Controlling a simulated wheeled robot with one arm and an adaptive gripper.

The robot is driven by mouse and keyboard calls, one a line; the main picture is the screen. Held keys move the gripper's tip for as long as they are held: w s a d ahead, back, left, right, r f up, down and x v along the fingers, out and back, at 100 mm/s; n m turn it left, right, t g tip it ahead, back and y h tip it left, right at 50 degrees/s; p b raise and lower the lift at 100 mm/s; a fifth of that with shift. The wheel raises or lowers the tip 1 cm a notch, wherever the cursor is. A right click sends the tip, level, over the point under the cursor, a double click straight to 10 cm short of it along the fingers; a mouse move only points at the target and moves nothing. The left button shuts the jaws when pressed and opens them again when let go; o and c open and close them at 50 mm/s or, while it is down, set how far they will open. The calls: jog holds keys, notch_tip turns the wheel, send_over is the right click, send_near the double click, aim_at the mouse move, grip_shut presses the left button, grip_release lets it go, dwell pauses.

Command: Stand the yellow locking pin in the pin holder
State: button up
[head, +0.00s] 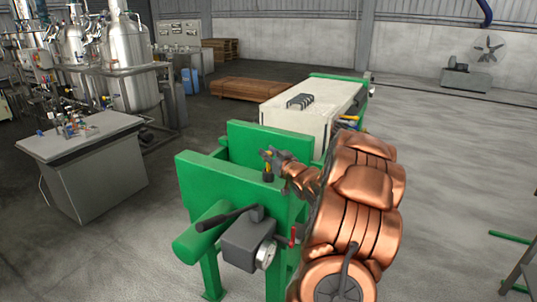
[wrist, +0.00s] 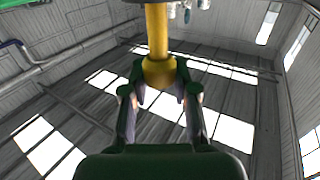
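The yellow locking pin (wrist: 158,38) is between my gripper's fingers (wrist: 160,84) in the wrist view. The fingers lie against both sides of its thick yellow collar, and its shaft runs to the top edge of the picture. In the head view my gripper (head: 274,156) is over the green frame, and the yellow pin (head: 268,169) shows small and roughly upright below it. A dark piece is at the pin's lower end. I cannot tell whether this is the pin holder, or whether the pin touches it.
The green frame (head: 240,142) has upright plates close around my gripper. A dark lever (head: 228,217) and a grey box (head: 247,243) are on its front. A pale block (head: 300,118) lies behind. A grey bench (head: 92,138) with small items stands left; open floor separates it from the frame.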

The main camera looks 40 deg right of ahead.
jog(key=o, duration=0.5)
jog(key=v, duration=1.2)
dwell(0.7)
